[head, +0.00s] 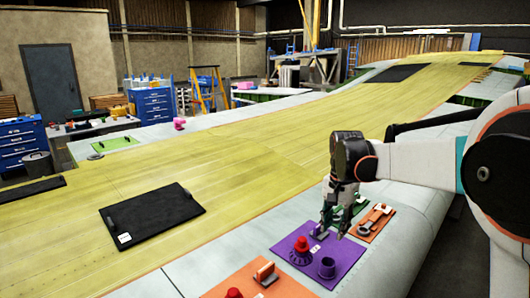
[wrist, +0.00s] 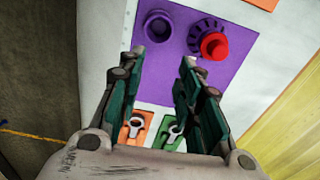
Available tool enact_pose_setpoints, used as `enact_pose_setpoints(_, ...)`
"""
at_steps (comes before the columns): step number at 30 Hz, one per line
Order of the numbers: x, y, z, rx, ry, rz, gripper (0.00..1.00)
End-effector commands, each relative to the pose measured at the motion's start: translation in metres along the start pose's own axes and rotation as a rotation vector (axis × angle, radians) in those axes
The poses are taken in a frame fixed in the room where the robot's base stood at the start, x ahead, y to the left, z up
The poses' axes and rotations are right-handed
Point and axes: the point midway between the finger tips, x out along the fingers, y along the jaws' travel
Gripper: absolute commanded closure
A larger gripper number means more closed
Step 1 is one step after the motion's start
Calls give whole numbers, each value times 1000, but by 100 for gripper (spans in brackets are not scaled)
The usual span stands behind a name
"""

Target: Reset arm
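My gripper (head: 335,222) hangs fingers-down from my arm on the right of the head view, over the near edge of the wing. In the wrist view my gripper (wrist: 162,65) has its two fingers spread apart with nothing between them. Beneath is a purple mat (head: 318,258) with a red knob on a purple base (head: 301,250) and an empty purple cup (head: 327,268). In the wrist view the purple cup (wrist: 158,27) and the red knob (wrist: 213,45) lie beyond the fingertips. Whether a fingertip touches the mat is unclear.
An orange mat (head: 373,222) with a wrench-like tool and a green mat (head: 350,212) lie close behind my gripper. Another orange mat (head: 262,282) lies at the front. A black panel (head: 152,216) rests on the yellow wing surface (head: 235,170). Blue cabinets (head: 20,140) stand at left.

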Motion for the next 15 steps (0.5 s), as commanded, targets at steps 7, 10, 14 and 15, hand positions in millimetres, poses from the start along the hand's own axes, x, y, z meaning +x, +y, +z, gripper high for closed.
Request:
enact_pose_setpoints(7,-9,19,20,-66,38,-33,68)
enact_pose_setpoints(10,-13,29,32,-104,61,-51,68)
enact_pose_setpoints(14,-16,49,53,-172,105,-82,68)
enact_pose_setpoints(15,-17,56,61,-196,121,-92,68)
